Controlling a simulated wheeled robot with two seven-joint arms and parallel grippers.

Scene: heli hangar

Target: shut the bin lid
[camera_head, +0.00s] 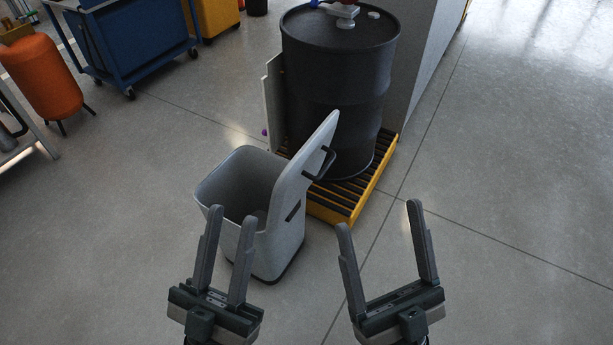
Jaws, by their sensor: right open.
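A light grey bin (224,186) stands on the floor in the middle of the head view, its top open and its inside showing empty. Its lid (308,158) is raised, tilted up on the bin's right side, with a dark handle (325,163) on the outer face. My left gripper (231,213) is open and empty, its fingers in front of the bin's near side in the picture; I cannot tell whether they touch it. My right gripper (377,225) is open wide and empty, over bare floor to the right of the bin.
A black drum (340,85) stands on a yellow slatted pallet (340,205) close behind the lid. A blue cart (130,40) and an orange tank (42,75) are at the upper left. The floor at right is clear.

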